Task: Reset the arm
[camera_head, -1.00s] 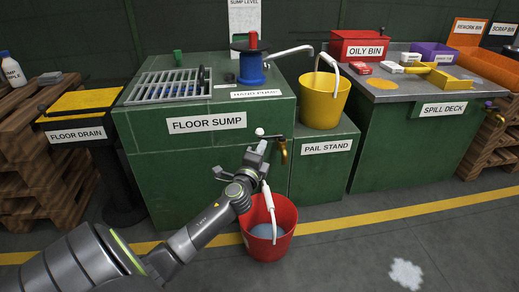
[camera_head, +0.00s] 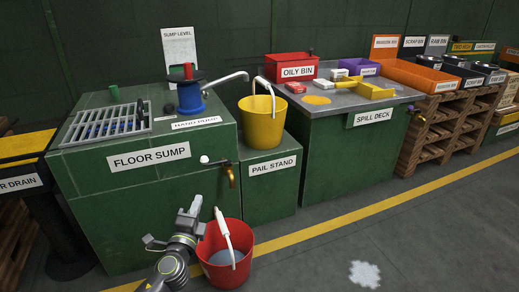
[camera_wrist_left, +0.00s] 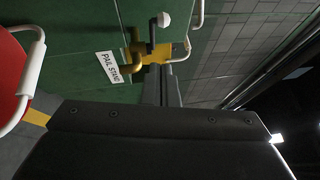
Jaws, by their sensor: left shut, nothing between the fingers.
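My left gripper (camera_head: 191,212) is shut and empty. It comes up from the lower middle of the head view, left of the red bucket and in front of the green floor sump cabinet (camera_head: 110,215). In the left wrist view its narrow fingers (camera_wrist_left: 161,85) lie together with nothing between them, near the brass tap (camera_wrist_left: 130,62) in the picture. The red bucket (camera_head: 232,274) stands on the floor with greyish liquid inside and its white handle grip raised. Its red side shows at the left edge of the wrist view (camera_wrist_left: 10,85). My right gripper is not in view.
The brass tap (camera_head: 230,176) with a white knob sticks out of the sump cabinet above the bucket. A yellow bucket (camera_head: 262,128) sits on the pail stand (camera_head: 268,195). The spill deck (camera_head: 345,165) stands right. Floor beyond the yellow line (camera_head: 330,222) is mostly clear.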

